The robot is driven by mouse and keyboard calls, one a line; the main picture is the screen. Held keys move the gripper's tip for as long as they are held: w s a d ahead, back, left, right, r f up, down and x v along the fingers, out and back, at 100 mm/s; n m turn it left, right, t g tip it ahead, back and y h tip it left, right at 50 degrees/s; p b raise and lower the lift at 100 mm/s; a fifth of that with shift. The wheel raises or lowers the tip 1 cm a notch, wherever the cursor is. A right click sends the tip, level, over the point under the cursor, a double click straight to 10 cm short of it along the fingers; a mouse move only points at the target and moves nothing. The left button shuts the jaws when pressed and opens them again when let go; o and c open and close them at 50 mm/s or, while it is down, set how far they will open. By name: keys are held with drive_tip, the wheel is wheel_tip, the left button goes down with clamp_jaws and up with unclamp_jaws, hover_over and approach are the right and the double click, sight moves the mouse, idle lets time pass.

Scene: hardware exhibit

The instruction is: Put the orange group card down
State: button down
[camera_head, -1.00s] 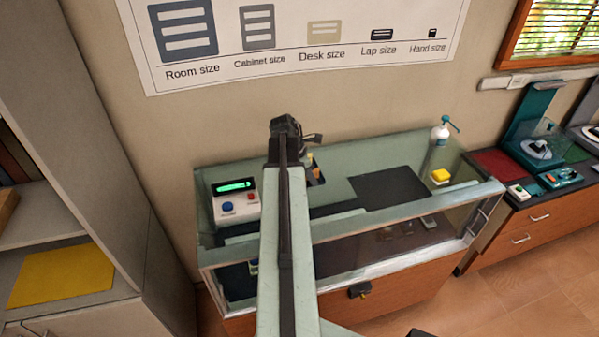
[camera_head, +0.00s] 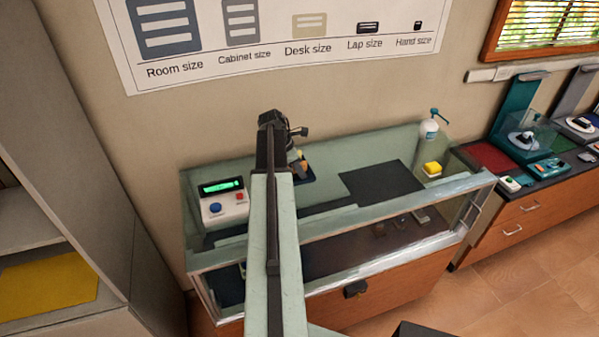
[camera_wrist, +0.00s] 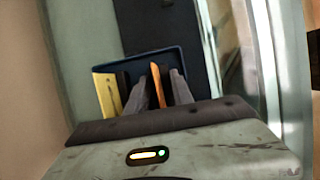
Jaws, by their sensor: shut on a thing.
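The orange group card (camera_wrist: 156,84) is a thin orange edge between the two grey fingers of my gripper (camera_wrist: 160,84) in the wrist view. My gripper is shut on it. It is over a dark blue tray (camera_wrist: 140,57), and I cannot tell whether the card touches the tray's floor. A yellow card (camera_wrist: 106,95) stands at the tray's left side, left of the fingers, with a dark upright piece beside it. In the head view the tray (camera_head: 306,178) sits on the glass-topped case, partly hidden behind my arm.
A wall stands behind. A shelf unit (camera_head: 75,185) is at the left.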

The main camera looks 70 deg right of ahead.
drive_tip(key=shift+f, duration=0.2)
drive_tip(key=c, duration=1.4)
unclamp_jaws()
drive_tip(key=shift+r, duration=0.1)
drive_tip(key=shift+r, duration=0.1)
drive_tip(key=p+v, duration=1.1)
drive_tip(key=v, duration=0.1)
drive_tip(key=shift+r, duration=0.15)
